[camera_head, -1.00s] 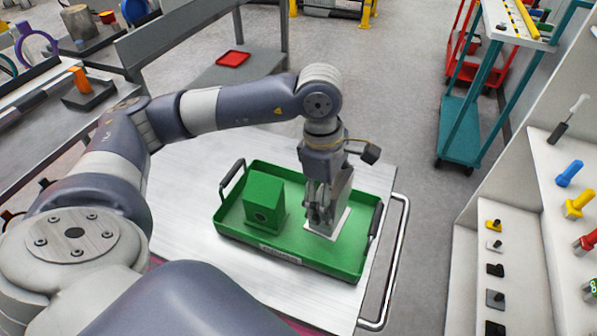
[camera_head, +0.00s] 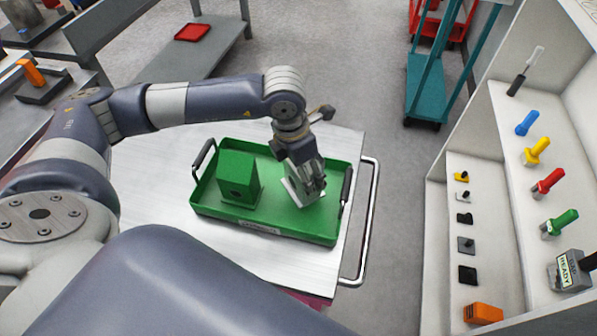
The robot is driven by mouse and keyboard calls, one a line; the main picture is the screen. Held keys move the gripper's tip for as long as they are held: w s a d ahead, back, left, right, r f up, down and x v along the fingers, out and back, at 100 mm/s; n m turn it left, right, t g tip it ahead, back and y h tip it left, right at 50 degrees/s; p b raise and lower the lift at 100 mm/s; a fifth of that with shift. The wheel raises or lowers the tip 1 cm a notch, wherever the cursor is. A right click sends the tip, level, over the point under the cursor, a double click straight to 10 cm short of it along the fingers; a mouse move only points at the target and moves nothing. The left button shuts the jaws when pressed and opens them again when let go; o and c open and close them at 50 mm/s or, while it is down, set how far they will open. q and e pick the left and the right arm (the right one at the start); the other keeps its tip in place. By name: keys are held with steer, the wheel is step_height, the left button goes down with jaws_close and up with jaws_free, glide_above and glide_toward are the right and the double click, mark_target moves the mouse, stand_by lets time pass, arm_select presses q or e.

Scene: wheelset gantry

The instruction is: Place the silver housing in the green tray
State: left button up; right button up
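The green tray (camera_head: 265,225) lies on a cart top, with black handles at its two ends. The silver housing (camera_head: 293,191) is in the right part of the tray, its pale base at the tray floor. My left gripper (camera_head: 314,187) is over the tray, pointing down and tilted, with its fingers at the housing's upper right side. The fingers overlap the housing, so I cannot tell whether they grip it or stand apart. The gripper hides part of the housing. My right gripper is out of view.
A green block-shaped housing (camera_head: 238,180) stands in the tray's left part. The cart top (camera_head: 150,190) has bare room left of the tray. A metal rail (camera_head: 368,220) runs along the cart's right side. A white shelf (camera_head: 510,215) with coloured parts stands at right.

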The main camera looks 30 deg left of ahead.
arm_select(q)
step_height(320, 180, down, 4)
steer(key=shift+d+r+p, duration=0.1)
steer(key=shift+p, duration=0.45)
steer(key=shift+f, duration=0.2)
steer(key=shift+f+b, duration=0.25)
steer(key=shift+b, duration=0.1)
steer(key=o, duration=1.6)
steer(key=shift+r, duration=0.1)
steer(key=shift+r, duration=0.1)
steer(key=shift+r+p, duration=0.2)
steer(key=shift+p, duration=0.2)
steer(key=shift+r+b, duration=0.3)
steer(key=shift+r, duration=0.05)
steer(key=r, duration=0.3)
steer(key=s+r+b, duration=0.1)
steer(key=r, duration=0.3)
steer(key=a+r+b, duration=0.1)
steer(key=r, duration=0.3)
steer(key=shift+s, duration=0.35)
